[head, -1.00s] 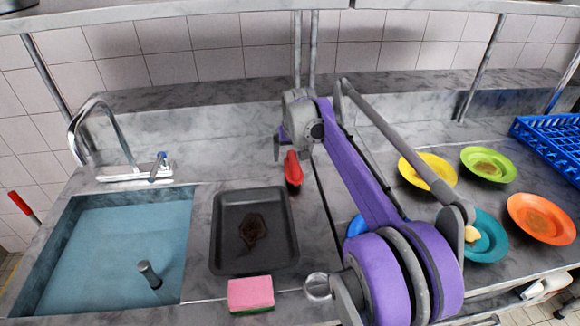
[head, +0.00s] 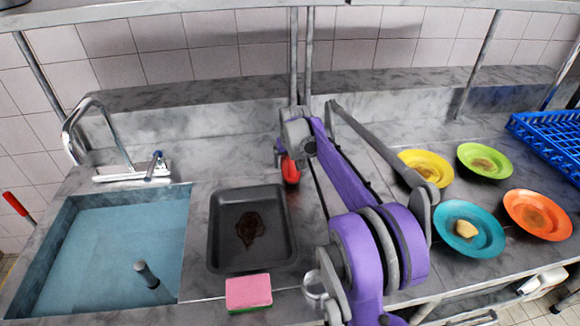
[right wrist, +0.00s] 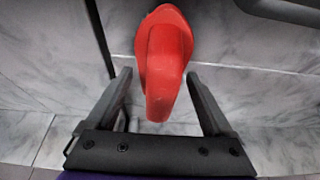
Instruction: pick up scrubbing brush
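The scrubbing brush appears to be the red object (head: 290,173) on the counter behind the dark tray in the head view; its bristles are not visible. In the right wrist view the red brush (right wrist: 165,55) points its narrow end toward my gripper. My right gripper (right wrist: 157,78) is open, with one finger on each side of that narrow end and visible gaps to both. In the head view my right gripper (head: 281,155) is right at the brush and partly covers it. My left gripper is not in view.
A dark tray (head: 214,240) with a brown stain lies beside the brush, with a pink sponge (head: 248,291) in front. A water-filled sink (head: 100,250) is left. Yellow (head: 408,158), green (head: 485,150), teal (head: 485,240) and orange (head: 520,222) plates and a blue rack (head: 545,135) are right.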

